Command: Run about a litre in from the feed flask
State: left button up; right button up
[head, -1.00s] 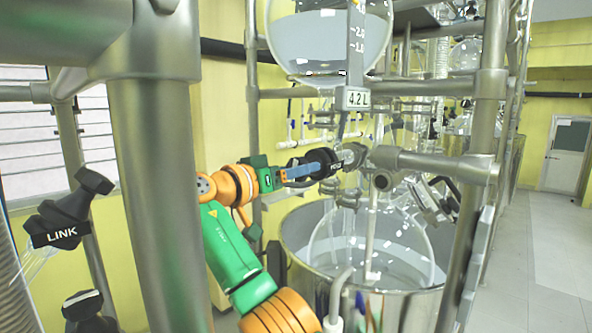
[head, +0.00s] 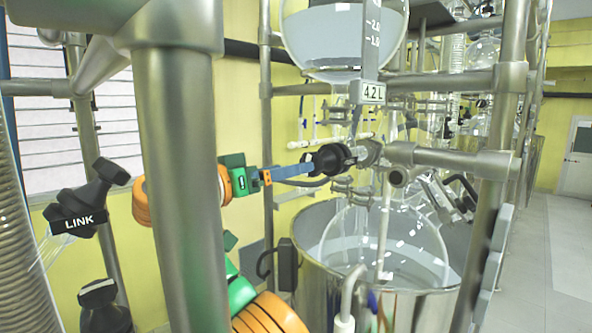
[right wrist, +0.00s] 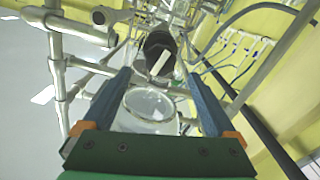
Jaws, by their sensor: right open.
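The feed flask (head: 335,35) is a round glass vessel at the top of the head view, holding pale liquid. A graduated strip marked 2.0 and 1.0 runs down it, above a tag (head: 372,92) reading 4.2 L. Below is a black valve knob (head: 332,158), which shows a white bar in the right wrist view (right wrist: 160,55). My right gripper (head: 312,169) is open with blue fingers, its tips just left of the knob. In the right wrist view the knob appears between and beyond the fingertips; contact is unclear. My left gripper is out of view.
A round glass vessel (head: 385,245) sits in a steel bath (head: 310,270) below the valve. A thick metal post (head: 180,180) hides part of my right arm. A black LINK knob (head: 82,212) is at left. Metal frame tubes surround the valve; open floor lies right.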

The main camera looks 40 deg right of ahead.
aim_at(315, 163)
jog(key=shift+d, duration=0.1)
jog(key=d+m, duration=0.1)
jog(key=d, duration=0.1)
jog(key=d+m, duration=0.1)
jog(key=d, duration=0.1)
jog(key=d+m+p, duration=0.1)
jog(key=d, duration=0.2)
jog(key=shift+w+r+m, duration=0.1)
jog(key=shift+w+m, duration=0.2)
jog(key=shift+d, duration=0.55)
jog(key=shift+a, duration=0.3)
jog(key=c, duration=1.4)
